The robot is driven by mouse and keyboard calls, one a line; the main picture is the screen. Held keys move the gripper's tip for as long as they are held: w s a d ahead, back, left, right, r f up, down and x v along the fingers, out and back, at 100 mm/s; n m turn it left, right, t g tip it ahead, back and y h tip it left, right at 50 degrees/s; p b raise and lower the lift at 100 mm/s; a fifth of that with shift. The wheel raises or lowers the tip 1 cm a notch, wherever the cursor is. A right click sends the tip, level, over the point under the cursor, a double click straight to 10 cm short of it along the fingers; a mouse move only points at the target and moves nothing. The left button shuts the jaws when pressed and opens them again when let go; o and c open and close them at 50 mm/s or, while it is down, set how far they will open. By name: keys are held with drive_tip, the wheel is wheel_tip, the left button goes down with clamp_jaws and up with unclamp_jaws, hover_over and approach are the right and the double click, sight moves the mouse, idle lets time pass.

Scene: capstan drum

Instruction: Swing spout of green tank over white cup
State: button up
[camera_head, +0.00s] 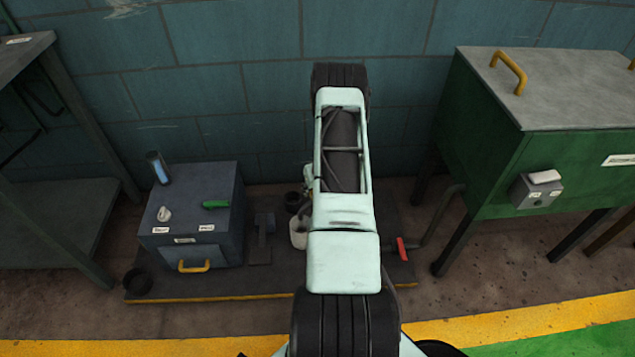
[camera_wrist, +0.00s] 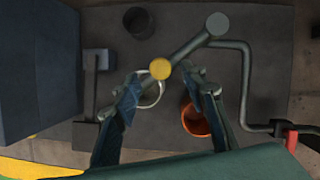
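The green tank (camera_head: 545,165) stands at the right. Its grey pipe (camera_wrist: 243,85) leads to a round pivot, from which the straight spout (camera_wrist: 190,46) slants down-left to a yellow round end. In the wrist view this end overlaps the far rim of the white cup (camera_wrist: 151,102); the height between them cannot be judged. The white cup also shows beside my arm in the head view (camera_head: 298,234). My gripper (camera_wrist: 170,88) is open, its fingers apart, with the yellow end around the gap between the tips. The left finger covers part of the white cup. My arm hides the spout in the head view.
A red handle (camera_head: 402,249) is on the pipe. A blue-grey box (camera_head: 195,215) stands left on the dark platform (camera_head: 215,284). A dark bracket (camera_wrist: 92,95) stands between.

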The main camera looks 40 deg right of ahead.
drive_tip(key=v, duration=0.8)
drive_tip(key=shift+r, duration=0.2)
drive_tip(key=shift+s+a, duration=0.1)
